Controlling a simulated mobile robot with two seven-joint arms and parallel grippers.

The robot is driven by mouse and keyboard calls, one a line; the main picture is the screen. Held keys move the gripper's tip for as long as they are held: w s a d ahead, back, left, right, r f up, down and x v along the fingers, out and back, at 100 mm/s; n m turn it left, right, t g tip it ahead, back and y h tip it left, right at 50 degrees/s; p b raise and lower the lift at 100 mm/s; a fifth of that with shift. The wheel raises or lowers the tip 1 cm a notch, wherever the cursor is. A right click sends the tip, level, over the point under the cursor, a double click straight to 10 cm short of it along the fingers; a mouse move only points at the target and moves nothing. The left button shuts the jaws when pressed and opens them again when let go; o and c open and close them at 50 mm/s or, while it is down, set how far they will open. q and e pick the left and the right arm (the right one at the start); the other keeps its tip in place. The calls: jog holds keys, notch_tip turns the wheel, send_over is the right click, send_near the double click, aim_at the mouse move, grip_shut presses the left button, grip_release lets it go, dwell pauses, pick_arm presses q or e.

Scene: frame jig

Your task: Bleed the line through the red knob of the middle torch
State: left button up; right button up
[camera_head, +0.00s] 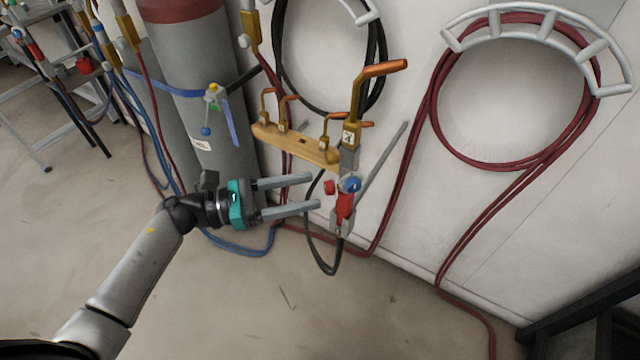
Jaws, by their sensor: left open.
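A torch (347,158) hangs upright from a brass holder in the middle of the head view, with an orange-tipped nozzle at its top. It has a red knob (330,187) on its left side, a blue knob (351,184) facing me and a red body part (344,206) below. I cannot tell from this view alone whether it is the middle torch. My left gripper (316,191) is open and points right. Its fingertips are just left of the red knob, one a little above it and one below in the picture. I cannot tell whether they touch it. My right gripper is out of view.
A grey gas cylinder (205,90) stands behind my left arm. A brass rack (300,146) with several orange-tipped nozzles sits above the gripper. Coiled red hose (437,120) and black hose (378,60) hang on the wall. A dark frame (590,312) is at lower right.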

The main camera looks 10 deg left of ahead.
aim_at(325, 188)
pick_arm(q)
jog(key=shift+x, duration=1.8)
grip_shut()
